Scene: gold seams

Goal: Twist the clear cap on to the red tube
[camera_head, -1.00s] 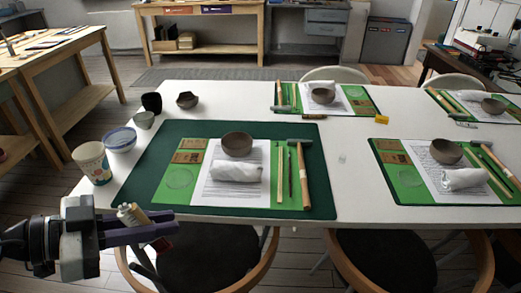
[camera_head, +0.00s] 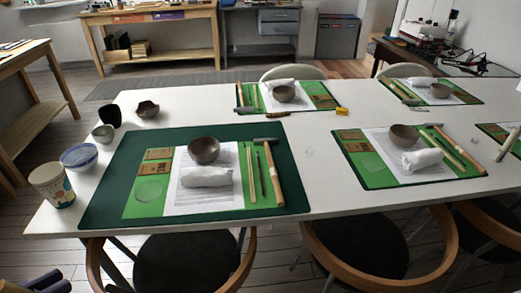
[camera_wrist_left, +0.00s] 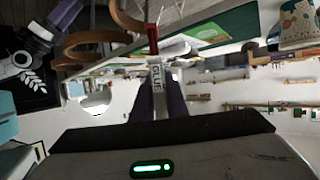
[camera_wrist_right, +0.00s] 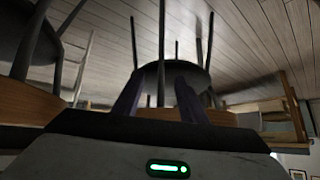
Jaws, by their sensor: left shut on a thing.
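My left gripper (camera_wrist_left: 158,97) is shut on the red tube (camera_wrist_left: 153,40), which has a dark red end and a pale part lettered GLUE. In the head view only the purple tips of this gripper (camera_head: 40,284) show at the bottom left, below and in front of the table; the tube is out of that view. My right gripper (camera_wrist_right: 158,88) is open and empty, with chair legs and floor behind it. A tiny, faint clear thing (camera_head: 308,151) lies on the white table between two mats; it is too small to tell whether it is the clear cap.
The white table (camera_head: 320,125) carries green mats with bowls, cloths, sticks and hammers. A paper cup (camera_head: 52,186) and a blue-and-white bowl (camera_head: 79,157) stand at its left end. Chairs (camera_head: 180,262) crowd the front edge. A yellow block (camera_head: 342,111) lies farther back.

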